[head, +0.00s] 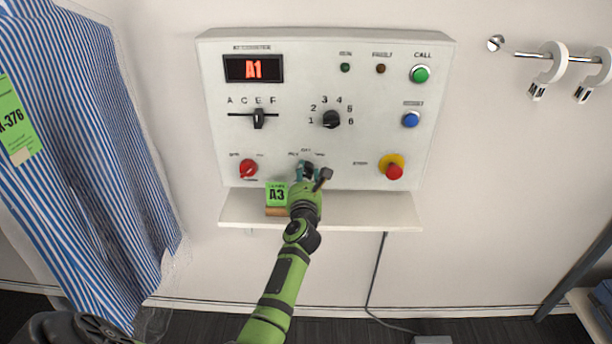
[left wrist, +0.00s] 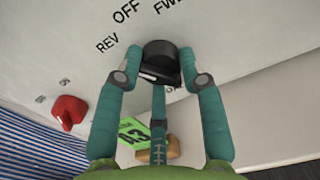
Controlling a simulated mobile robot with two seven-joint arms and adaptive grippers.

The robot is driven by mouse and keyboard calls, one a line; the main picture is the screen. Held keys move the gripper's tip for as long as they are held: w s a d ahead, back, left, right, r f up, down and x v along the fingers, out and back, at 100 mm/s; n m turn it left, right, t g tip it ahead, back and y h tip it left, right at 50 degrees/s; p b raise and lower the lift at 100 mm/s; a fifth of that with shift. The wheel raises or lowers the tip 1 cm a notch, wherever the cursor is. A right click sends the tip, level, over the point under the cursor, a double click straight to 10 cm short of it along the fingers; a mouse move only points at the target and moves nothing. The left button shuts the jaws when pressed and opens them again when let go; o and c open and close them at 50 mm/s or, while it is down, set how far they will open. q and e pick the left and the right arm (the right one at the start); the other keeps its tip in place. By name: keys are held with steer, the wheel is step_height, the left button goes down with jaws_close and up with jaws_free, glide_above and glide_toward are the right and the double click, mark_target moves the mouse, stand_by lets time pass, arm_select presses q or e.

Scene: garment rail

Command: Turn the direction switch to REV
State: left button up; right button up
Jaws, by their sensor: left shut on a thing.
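The direction switch is a black knob (left wrist: 159,56) on the white control panel (head: 285,140), with REV, OFF and FWD printed around it. My left gripper (head: 309,170) is at the panel's lower middle. In the left wrist view my left gripper (left wrist: 160,72) has its teal fingers on both sides of the knob, shut on it. The fingers partly cover the knob, and I cannot tell which label it points to. In the head view the gripper mostly hides the switch. My right gripper is not in view.
A red knob (head: 248,168) is left of the switch, and a red stop button (head: 394,171) is to the right. A green A3 tag (head: 277,194) stands on the shelf (head: 375,212) below. A striped garment (head: 75,130) hangs at left.

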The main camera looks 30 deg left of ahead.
arm_select(q)
steer(key=shift+n, duration=0.5)
steer(key=o, duration=1.1)
steer(key=shift+o, duration=0.2)
steer(key=v, duration=1.2)
